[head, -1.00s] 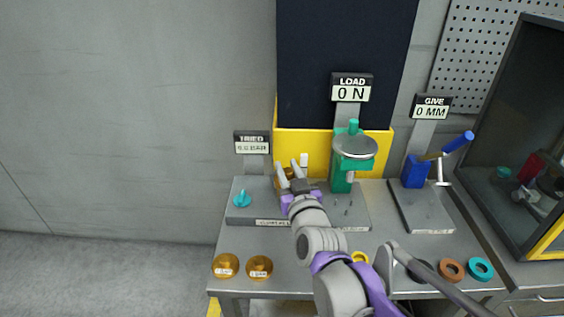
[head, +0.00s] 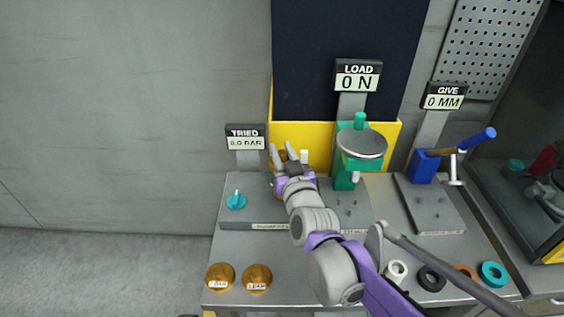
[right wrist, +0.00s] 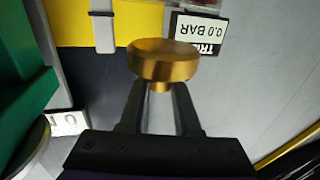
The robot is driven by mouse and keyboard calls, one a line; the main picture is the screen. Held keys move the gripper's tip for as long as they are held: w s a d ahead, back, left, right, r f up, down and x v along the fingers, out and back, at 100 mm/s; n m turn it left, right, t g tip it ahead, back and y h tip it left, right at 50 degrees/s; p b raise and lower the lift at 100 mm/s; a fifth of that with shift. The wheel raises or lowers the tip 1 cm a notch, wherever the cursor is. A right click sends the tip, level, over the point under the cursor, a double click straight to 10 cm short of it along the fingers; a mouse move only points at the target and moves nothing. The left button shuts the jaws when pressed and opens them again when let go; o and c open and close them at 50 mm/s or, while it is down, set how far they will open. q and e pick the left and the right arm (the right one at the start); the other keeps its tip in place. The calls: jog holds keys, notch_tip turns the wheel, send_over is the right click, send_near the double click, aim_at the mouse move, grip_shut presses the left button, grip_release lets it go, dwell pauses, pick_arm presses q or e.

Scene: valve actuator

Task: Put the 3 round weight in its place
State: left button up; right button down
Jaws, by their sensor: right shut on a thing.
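My right gripper (head: 284,155) is over the back of the grey bench plate (head: 240,181), between the teal knob and the green press. In the right wrist view its jaws (right wrist: 164,98) are shut on the short stem of a brass round weight (right wrist: 162,62). No number shows on the held weight. In the head view the gripper mostly hides it. Two other brass round weights, one at left (head: 220,277) and one beside it (head: 257,278), lie at the bench's front left with small labels. My left gripper is not in view.
The TRIED display (head: 246,138) reads 0.0 BAR. The teal knob (head: 236,200) sits left of my gripper. The green press (head: 350,165) under the LOAD display (head: 357,75) stands close on its right. A blue-handled fixture (head: 425,166) and several rings, including a teal one (head: 492,274), are farther right.

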jog(key=shift+f, duration=1.45)
jog(key=shift+b, duration=0.3)
jog(key=c, duration=1.1)
grip_release()
jog(key=shift+f, duration=0.2)
jog(key=o, duration=0.5)
jog(key=shift+r, duration=0.25)
jog(key=p+v, duration=0.1)
jog(key=v, duration=1.1)
